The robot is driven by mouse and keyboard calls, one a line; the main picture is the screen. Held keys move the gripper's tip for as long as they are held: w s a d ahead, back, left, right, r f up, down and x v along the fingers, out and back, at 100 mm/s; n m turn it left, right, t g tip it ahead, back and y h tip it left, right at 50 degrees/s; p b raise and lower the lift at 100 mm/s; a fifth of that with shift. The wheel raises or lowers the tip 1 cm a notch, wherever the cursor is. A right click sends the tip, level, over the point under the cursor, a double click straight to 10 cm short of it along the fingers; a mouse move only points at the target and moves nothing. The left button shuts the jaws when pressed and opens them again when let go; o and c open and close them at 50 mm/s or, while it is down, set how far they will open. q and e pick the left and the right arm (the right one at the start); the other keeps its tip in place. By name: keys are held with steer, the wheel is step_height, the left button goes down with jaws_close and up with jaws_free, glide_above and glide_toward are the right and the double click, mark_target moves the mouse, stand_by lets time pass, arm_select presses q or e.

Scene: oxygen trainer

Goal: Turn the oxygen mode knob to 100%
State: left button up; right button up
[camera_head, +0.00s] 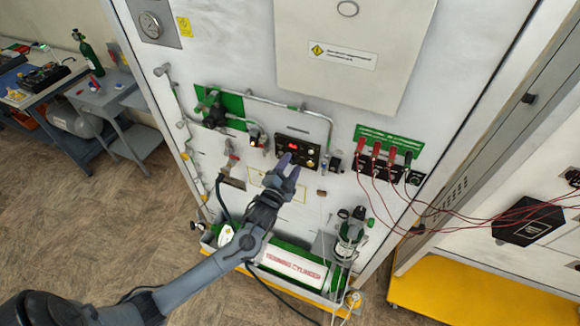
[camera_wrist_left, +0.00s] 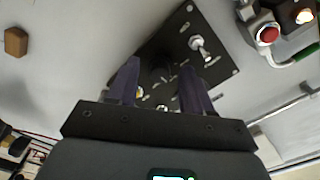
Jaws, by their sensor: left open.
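The black oxygen control panel (camera_head: 298,151) is on the white training board, with a red-lit display and several small knobs or switches. Its labels are too small to read. In the left wrist view the panel (camera_wrist_left: 212,70) lies tilted beyond my fingers, with a silver toggle (camera_wrist_left: 197,43) near its upper part. My left gripper (camera_head: 288,170) is open in front of the panel's lower left part; its two purple fingers point at it. In the wrist view the open fingers (camera_wrist_left: 160,88) partly cover the panel. I cannot tell which control is the mode knob. My right gripper is not in view.
A red button (camera_wrist_left: 268,34) on a grey fitting shows beside the panel in the wrist view. A green strip with red and black plugs (camera_head: 388,147) and trailing wires is to the right. The green training cylinder (camera_head: 293,265) lies below. A regulator (camera_head: 350,232) stands beside it.

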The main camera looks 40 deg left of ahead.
arm_select(q)
steer(key=shift+s, duration=0.1)
steer(key=b+v, duration=0.2)
steer(key=v, duration=0.8)
steer(key=shift+s, duration=0.3)
steer(key=shift+d, duration=0.1)
